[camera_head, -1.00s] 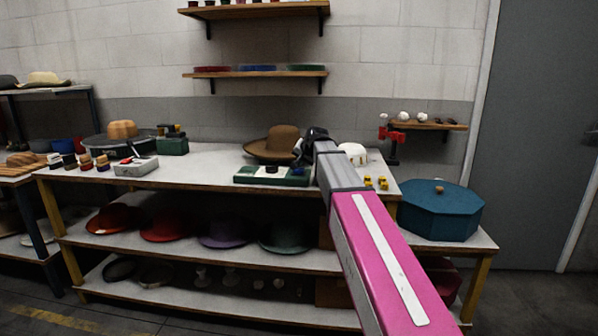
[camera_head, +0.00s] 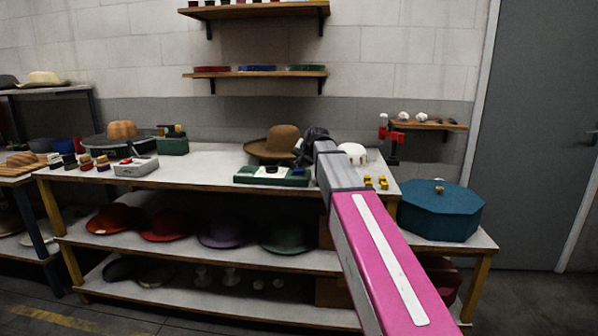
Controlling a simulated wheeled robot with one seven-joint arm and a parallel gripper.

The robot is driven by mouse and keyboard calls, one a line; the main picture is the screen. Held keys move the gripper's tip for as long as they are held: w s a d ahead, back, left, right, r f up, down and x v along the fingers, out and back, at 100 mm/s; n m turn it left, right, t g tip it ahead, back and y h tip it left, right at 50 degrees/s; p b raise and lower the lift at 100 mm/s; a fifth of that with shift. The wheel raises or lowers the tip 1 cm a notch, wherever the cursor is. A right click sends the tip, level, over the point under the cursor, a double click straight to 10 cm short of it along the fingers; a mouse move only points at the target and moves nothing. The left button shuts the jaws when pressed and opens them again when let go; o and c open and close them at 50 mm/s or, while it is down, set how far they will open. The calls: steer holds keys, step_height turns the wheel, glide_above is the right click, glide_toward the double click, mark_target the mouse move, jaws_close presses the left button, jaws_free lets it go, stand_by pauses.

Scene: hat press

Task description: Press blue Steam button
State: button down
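My pink and grey arm reaches over the workbench (camera_head: 205,165). My gripper (camera_head: 312,136) is the dark shape at its far end, just right of a brown felt hat (camera_head: 274,142). Its fingers are hidden, so I cannot tell whether it is open or shut, or whether it touches the hat. A green box (camera_head: 250,177) with a pale top and small dark parts lies at the bench's front edge, left of my arm. A grey box (camera_head: 135,168) with small red and dark parts sits further left. I cannot make out a blue Steam button or its label on either.
A teal octagonal box (camera_head: 440,212) stands at the right end. A red clamp-like tool (camera_head: 392,138) stands at the back right. Small yellow pieces (camera_head: 376,183) lie right of my arm. Coloured hats, including a purple one (camera_head: 222,230), fill the shelf below. The bench between the grey and green boxes is clear.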

mark_target(301, 170)
stand_by(0.7)
steer(key=shift+f, duration=0.4)
steer(key=shift+f, duration=0.5)
stand_by(0.7)
steer(key=shift+r, duration=0.95)
steer(key=shift+r, duration=2.5)
steer(key=shift+s, duration=0.1)
